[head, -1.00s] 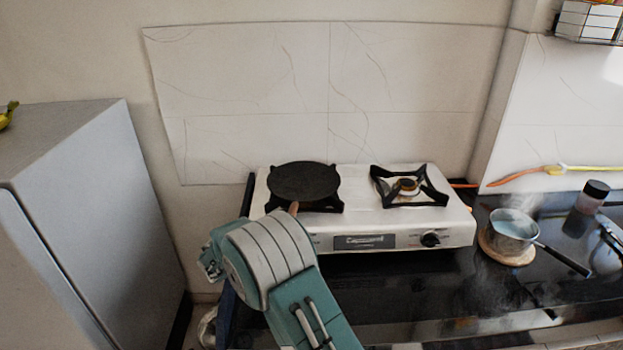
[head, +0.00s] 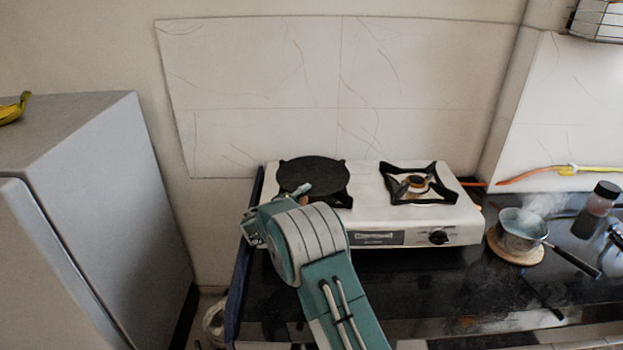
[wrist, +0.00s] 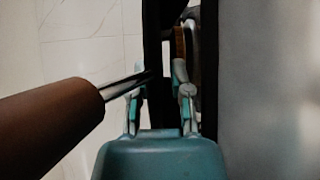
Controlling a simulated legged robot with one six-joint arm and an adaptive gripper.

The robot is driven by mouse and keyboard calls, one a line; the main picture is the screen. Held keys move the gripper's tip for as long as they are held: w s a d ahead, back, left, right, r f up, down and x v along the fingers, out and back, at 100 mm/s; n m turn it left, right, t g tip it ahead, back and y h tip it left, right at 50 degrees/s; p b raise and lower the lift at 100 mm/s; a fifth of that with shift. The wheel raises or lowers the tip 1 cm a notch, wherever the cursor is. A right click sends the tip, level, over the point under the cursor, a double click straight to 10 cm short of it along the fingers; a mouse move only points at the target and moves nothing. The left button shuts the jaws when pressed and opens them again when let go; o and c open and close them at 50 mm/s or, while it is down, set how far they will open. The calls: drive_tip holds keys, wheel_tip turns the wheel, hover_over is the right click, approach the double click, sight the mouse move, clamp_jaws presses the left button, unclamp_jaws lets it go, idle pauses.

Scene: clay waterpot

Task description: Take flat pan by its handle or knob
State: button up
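The flat pan (head: 313,174) is a dark round disc on the left burner of the white stove. Its brown handle (wrist: 50,125) points toward me; in the head view only a small bit of it shows behind my arm. In the wrist view the handle is large at the left, with thin metal rods running to the pan's dark edge-on side. My gripper (wrist: 160,82) is open, its two fingers apart, near those rods. The brown grip lies to the left of the fingers. Whether the rods pass between the fingers or in front of them is unclear.
The white stove (head: 400,232) has an empty right burner. A steaming saucepan (head: 522,235) stands on a round board (head: 515,255) to the right, near a dark-capped jar (head: 597,208). A grey fridge (head: 110,190) stands left, with a banana (head: 15,108) on top.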

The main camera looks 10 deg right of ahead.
drive_tip(key=shift+d, duration=0.1)
clamp_jaws()
drive_tip(key=shift+r, duration=0.4)
wheel_tip(320, 180, up, 2)
drive_tip(key=shift+r, duration=0.2)
drive_tip(key=s+d+r, duration=0.2)
drive_tip(key=s+r, duration=0.3)
drive_tip(key=s, duration=0.1)
drive_tip(key=s+d+r, duration=0.2)
drive_tip(key=s+r, duration=0.3)
drive_tip(key=s, duration=0.2)
drive_tip(key=shift+d, duration=0.3)
